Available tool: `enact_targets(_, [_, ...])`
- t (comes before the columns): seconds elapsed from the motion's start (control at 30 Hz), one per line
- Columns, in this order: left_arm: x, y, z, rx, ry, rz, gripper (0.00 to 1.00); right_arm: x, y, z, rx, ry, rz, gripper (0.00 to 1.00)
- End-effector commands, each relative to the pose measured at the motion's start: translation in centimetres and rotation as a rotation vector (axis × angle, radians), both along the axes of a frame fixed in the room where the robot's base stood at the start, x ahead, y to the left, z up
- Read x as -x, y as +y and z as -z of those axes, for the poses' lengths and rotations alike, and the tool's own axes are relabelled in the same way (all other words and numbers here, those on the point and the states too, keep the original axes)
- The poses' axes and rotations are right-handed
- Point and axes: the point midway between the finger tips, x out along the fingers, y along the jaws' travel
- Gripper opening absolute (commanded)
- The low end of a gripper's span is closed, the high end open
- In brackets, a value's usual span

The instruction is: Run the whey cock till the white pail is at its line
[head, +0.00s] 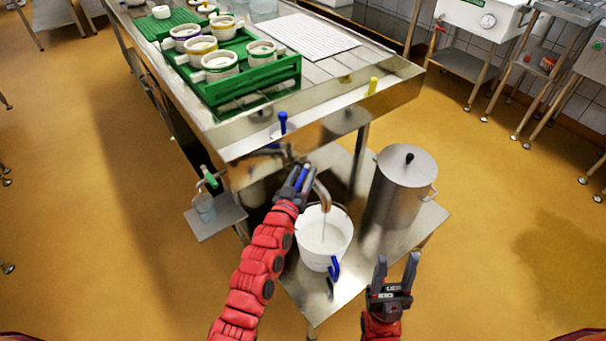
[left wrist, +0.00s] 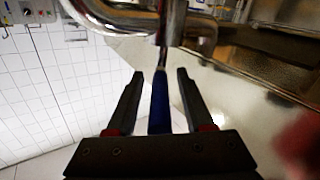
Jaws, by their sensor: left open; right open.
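The white pail (head: 308,250) stands on a low steel shelf under the cock's curved spout (head: 322,195). A thin pale stream falls from the spout into the pail, and pale liquid (head: 322,238) shows inside. I cannot make out a fill line. My left gripper (head: 299,178) is at the cock, its fingers open on either side of the blue lever (head: 303,178). In the left wrist view the lever (left wrist: 159,105) lies between the fingers (left wrist: 159,85), with gaps on both sides. My right gripper (head: 395,272) is open and empty, right of the pail.
A lidded steel can (head: 403,190) stands right of the pail on the shelf (head: 305,285). Above is the steel drain table (head: 330,95) with green crates (head: 255,82) of moulds. Floor at right is clear.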

Motion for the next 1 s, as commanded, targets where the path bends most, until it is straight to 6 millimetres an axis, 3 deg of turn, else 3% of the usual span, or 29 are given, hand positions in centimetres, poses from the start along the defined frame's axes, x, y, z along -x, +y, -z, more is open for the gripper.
enact_targets(0.17, [0.02, 0.01, 0.01, 0.0, 0.0, 0.0, 0.5, 0.0, 0.0, 0.0, 0.0, 0.0, 0.0, 0.5])
enact_targets(0.43, [0.01, 0.03, 0.01, -0.001, 0.0, 0.0, 0.02, 0.0, 0.0, 0.0, 0.0, 0.0, 0.0, 0.5])
enact_targets(1.0, [0.01, 0.06, 0.01, -0.001, 0.001, -0.001, 0.0, 0.0, 0.0, -0.01, 0.0, 0.0, 0.0, 0.5])
